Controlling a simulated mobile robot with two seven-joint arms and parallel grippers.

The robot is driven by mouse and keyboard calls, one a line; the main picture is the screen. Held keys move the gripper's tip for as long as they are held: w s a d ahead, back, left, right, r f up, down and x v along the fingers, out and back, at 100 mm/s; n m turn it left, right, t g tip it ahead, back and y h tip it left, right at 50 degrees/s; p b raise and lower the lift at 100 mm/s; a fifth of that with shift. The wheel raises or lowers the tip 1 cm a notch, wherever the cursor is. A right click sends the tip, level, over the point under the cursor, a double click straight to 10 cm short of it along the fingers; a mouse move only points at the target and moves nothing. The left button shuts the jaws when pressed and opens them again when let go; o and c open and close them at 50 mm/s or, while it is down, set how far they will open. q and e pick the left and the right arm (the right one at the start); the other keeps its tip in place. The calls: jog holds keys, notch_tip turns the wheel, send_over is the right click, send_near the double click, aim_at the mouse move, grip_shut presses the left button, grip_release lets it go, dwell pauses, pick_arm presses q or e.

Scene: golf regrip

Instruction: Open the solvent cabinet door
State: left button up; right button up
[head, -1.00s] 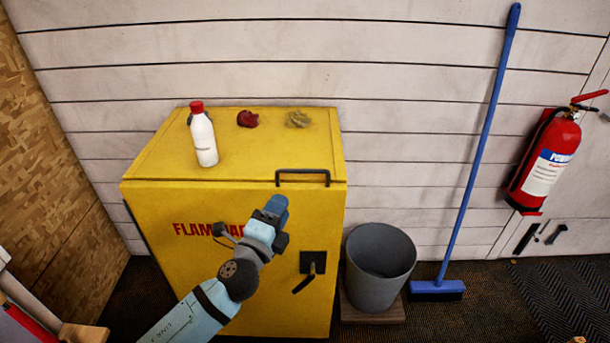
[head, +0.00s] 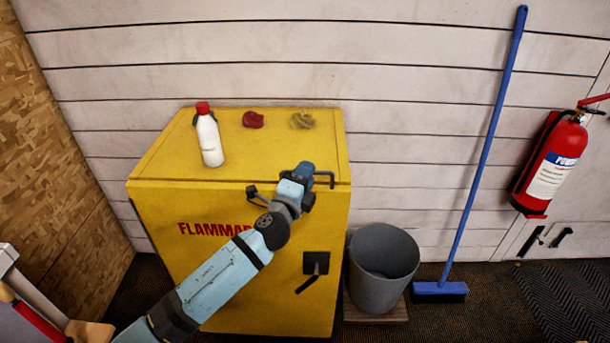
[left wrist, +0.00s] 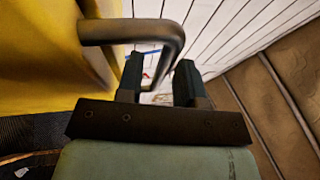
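The yellow solvent cabinet (head: 160,215) stands against the wall with its door shut, and red lettering on the front is partly hidden by my left arm. A dark bar handle (head: 325,179) sits at the door's top right edge. A black latch lever (head: 312,270) is lower on the door. My left gripper (head: 304,172) is at the handle and hides part of it. In the left wrist view the fingers (left wrist: 160,80) are apart, and the handle's bent end (left wrist: 172,42) reaches into the gap between them. I cannot tell whether they touch it. My right gripper is not in view.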

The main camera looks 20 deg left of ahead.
pick_arm(q)
grip_shut()
jog(key=s+d+m+g+h, duration=0.1)
jog(key=s+m+h, duration=0.3)
jog(key=s, duration=1.3)
jog(key=g+h, duration=0.1)
jog(key=h, duration=0.2)
jog(key=shift+s+d+p, duration=0.3)
jog(key=shift+d+p, duration=0.05)
jog(key=shift+p, duration=0.05)
jog(key=shift+o, duration=0.9)
grip_release()
